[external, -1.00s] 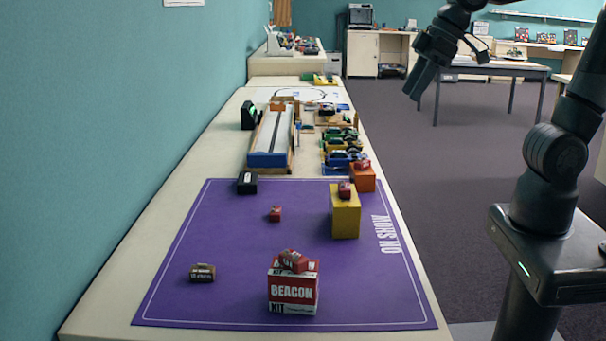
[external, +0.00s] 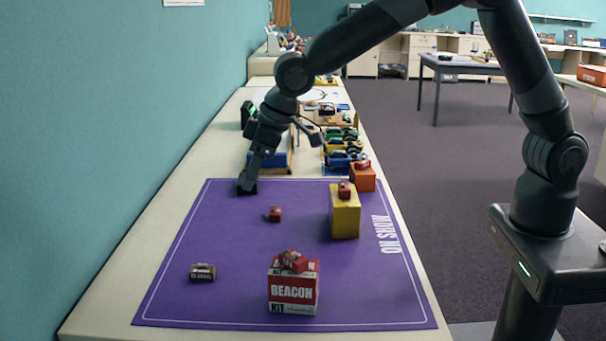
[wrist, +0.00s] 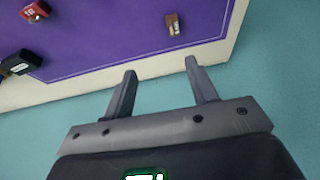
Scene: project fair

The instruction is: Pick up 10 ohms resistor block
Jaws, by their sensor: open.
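A small brown block (external: 202,271) with a pale label lies on the purple mat at its front left. The label's first line is too small to read surely, though the lower line looks like "10 ohms". It also shows at the top of the wrist view as a brown block (wrist: 172,24), beyond my fingertips. My gripper (external: 249,182) is over the far left part of the mat, in front of a black block (external: 247,190) that it partly hides. In the wrist view my gripper (wrist: 160,66) has its fingers apart with nothing between them.
A small red block (external: 273,214) lies mid-mat. A red BEACON kit box (external: 293,290) and a yellow box (external: 345,215) each carry a red block. An orange box (external: 362,178) and toy cars stand behind. A teal wall (external: 150,130) borders the table's left side.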

